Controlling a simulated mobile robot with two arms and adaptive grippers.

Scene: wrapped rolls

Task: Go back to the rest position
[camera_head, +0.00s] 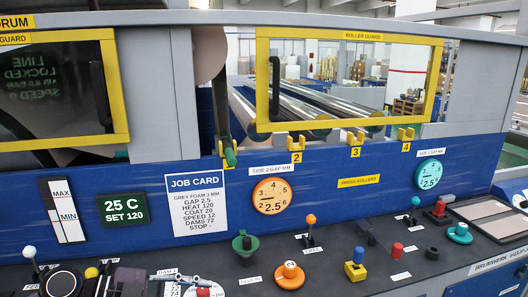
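My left gripper (172,279) seems to be the dark, purplish part with thin silvery ends at the bottom left. It is low over the control desk, close to a red knob (203,292) on a white round plate. Its fingers are small and partly cut off by the picture's bottom edge, so I cannot tell whether it is open or shut. I see nothing clearly held in it. My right gripper is not in view.
The dark control desk carries an orange knob (289,275), a green knob (245,246), a yellow-and-blue switch (355,265), and upright levers (310,231). Behind stands a blue machine wall with a job card (196,205), an orange gauge (272,196) and a yellow-framed roller guard (350,126).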

